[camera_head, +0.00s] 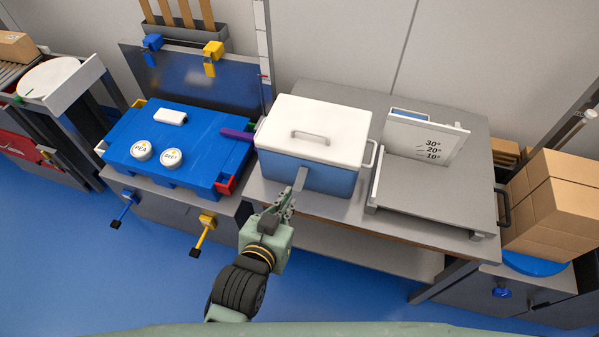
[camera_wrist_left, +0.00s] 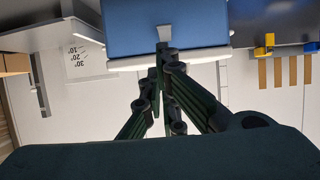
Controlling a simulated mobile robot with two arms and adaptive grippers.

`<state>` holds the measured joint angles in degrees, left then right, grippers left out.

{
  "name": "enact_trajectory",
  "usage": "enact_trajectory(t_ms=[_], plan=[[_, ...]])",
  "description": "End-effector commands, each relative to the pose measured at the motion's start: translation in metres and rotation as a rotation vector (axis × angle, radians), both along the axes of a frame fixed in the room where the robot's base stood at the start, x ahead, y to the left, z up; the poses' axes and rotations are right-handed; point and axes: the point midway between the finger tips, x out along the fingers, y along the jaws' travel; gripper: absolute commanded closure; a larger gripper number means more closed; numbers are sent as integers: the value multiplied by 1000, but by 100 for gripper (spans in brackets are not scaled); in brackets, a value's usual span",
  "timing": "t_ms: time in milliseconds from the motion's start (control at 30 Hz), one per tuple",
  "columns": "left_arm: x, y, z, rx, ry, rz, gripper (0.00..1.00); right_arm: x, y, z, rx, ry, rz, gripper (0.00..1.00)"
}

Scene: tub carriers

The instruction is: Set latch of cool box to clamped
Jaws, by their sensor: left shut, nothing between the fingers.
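The cool box (camera_head: 323,173) has a blue body and a white lid (camera_head: 315,125) that lies shut on top, with a grey handle. Its latch (camera_head: 303,176) looks like a small grey tab at the front; I cannot tell whether it is clamped. My left gripper (camera_head: 289,198) is shut and empty, just in front of the cool box by the latch. In the left wrist view, upside down, the gripper (camera_wrist_left: 164,58) covers part of the white lid edge, and the grey latch (camera_wrist_left: 164,33) shows against the blue wall (camera_wrist_left: 195,25). Contact with the latch is unclear. My right gripper is out of view.
A blue board (camera_head: 195,150) with two round white lids stands left of the cool box. A grey angled stand (camera_head: 430,190) marked in degrees is on the right of the same table. Cardboard boxes (camera_head: 550,205) stand far right. The blue floor in front is clear.

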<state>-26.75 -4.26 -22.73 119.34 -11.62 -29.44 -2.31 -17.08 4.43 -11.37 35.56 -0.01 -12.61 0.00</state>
Motion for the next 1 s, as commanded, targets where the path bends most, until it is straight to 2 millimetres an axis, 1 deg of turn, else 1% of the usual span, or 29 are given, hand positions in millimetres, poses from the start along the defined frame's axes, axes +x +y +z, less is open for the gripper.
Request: enact_trajectory(t_ms=[33,100,167,233,500,633,767,1000], plan=[[1,1,17,-7,-19,5,100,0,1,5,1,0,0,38],[2,2,30,-12,-35,10,100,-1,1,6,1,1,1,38],[2,3,35,-15,-42,11,100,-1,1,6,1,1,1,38],[2,3,38,-15,-45,12,100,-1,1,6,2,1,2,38],[3,3,37,-17,-46,12,100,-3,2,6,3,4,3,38],[9,1,36,-16,-47,12,100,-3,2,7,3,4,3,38],[25,-5,30,-17,-47,11,100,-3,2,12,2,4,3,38],[69,-19,13,-17,-46,11,100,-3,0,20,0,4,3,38]])
